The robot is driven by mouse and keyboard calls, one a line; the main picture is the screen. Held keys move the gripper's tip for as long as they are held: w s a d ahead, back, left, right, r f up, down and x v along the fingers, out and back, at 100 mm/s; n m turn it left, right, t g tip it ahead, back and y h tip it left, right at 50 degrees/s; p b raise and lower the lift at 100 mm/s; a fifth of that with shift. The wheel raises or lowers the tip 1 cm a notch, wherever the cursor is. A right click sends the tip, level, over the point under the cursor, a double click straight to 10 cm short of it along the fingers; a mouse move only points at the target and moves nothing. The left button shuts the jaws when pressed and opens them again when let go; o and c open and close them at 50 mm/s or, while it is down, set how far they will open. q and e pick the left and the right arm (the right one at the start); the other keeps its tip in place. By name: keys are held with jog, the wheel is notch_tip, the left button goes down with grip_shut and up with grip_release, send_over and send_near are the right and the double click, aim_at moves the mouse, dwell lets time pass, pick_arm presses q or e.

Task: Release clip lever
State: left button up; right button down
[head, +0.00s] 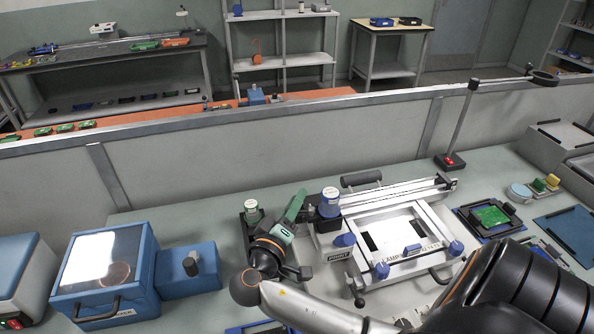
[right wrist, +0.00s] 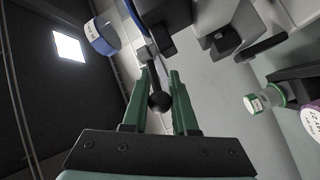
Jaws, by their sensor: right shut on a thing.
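My right gripper (head: 294,212) reaches in from the lower right in the head view, over the left side of a benchtop frame press. In the right wrist view its green fingers (right wrist: 163,85) are closed around a dark lever that ends in a black ball knob (right wrist: 160,101). In the head view the gripper hides this lever. The press has a light frame (head: 408,262) with a clamp label and blue knobs (head: 455,247). A second black-knobbed lever (head: 358,298) stands at its front. My left gripper is not in view.
A blue-and-white jar (head: 329,203) stands close to the right of my fingers, and a green-capped jar (head: 252,212) to the left. A blue box with a clear lid (head: 103,265) stands at left. A green circuit board (head: 491,215) lies at right. A low partition (head: 270,140) runs behind.

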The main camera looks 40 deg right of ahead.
jog(key=shift+a+n+t+y, duration=0.1)
jog(key=shift+n+t+y, duration=0.2)
jog(key=shift+t, duration=0.1)
jog(key=c, duration=0.7)
grip_release()
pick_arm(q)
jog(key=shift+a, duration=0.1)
